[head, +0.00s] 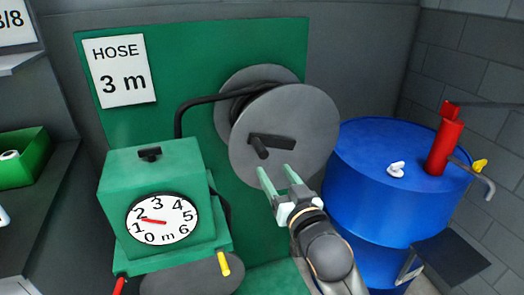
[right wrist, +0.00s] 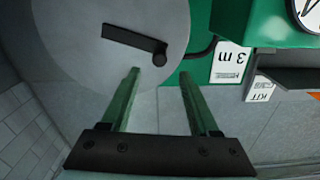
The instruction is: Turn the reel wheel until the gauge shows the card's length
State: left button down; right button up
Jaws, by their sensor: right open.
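The reel wheel (head: 307,120) is a grey disc on a green panel, with a dark crank arm and a stubby handle (head: 259,148) left of its middle. The handle also shows in the right wrist view (right wrist: 160,58). The gauge (head: 163,220) on the green box has a red needle pointing between 1 and 2. The white card (head: 119,72) reads HOSE 3 m. My right gripper (head: 275,170) is open and empty, its fingertips just below and right of the handle in the head view. In the wrist view the handle appears just beyond the fingertips, between them. My left gripper is not in view.
A blue drum (head: 392,180) with a red pump (head: 445,147) stands right of the reel, close to my right arm. The green box (head: 155,180) stands to the left, with a black hose running to the reel. A green bin (head: 28,165) sits on the left shelf.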

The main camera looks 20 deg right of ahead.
aim_at(264, 156)
jog(key=w, duration=1)
jog(key=shift+a, duration=0.2)
grip_shut()
dwell(1.1)
